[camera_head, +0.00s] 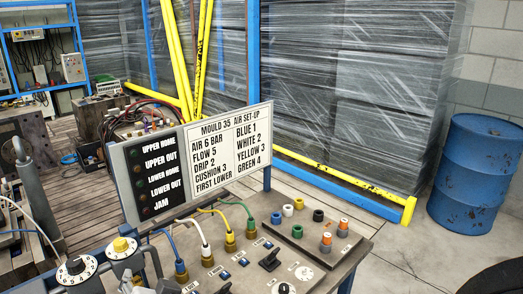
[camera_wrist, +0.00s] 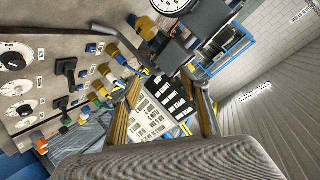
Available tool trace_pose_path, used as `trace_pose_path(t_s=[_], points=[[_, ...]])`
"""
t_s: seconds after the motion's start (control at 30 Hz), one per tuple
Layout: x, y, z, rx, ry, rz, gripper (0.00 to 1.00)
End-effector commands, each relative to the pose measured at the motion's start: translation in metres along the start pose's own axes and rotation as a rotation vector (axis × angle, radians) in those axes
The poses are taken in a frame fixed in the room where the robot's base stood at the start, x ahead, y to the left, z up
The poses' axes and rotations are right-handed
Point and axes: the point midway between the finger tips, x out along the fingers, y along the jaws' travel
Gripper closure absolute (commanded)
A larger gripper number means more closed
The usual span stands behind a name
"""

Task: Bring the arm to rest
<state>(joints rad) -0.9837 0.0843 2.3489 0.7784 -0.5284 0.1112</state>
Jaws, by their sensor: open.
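My gripper (camera_wrist: 163,88) shows in the wrist view, its two brownish fingers apart on either side of the picture's middle. No object is held between them. The set-up sign (camera_head: 228,147) shows beyond the gap, and it also appears tilted in the wrist view (camera_wrist: 152,118). The control bench (camera_head: 340,243) lies at the left of the wrist view, with knobs and coloured fittings. I cannot make out my gripper in the head view. The distance from the fingers to the sign is hard to judge.
Blue, white, yellow and green hoses (camera_head: 249,212) arch into brass fittings on the bench. Loose coloured caps (camera_head: 298,204) stand at its right. Numbered dials (camera_head: 76,266) stand at the front left. A blue drum (camera_head: 470,180) stands right on the floor, with yellow-ended blue racking (camera_head: 408,211) beside it.

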Motion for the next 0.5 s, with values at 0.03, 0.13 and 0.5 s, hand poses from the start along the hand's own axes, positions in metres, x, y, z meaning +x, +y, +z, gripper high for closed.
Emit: trace_pose_path(t_s=[0.03, 0.13, 0.5], points=[[-0.005, 0.007, -0.011, 0.001, -0.008, 0.002, 0.54], [-0.015, 0.019, -0.025, -0.010, -0.036, 0.006, 0.54], [-0.066, 0.074, -0.063, -0.079, -0.136, 0.055, 0.54]])
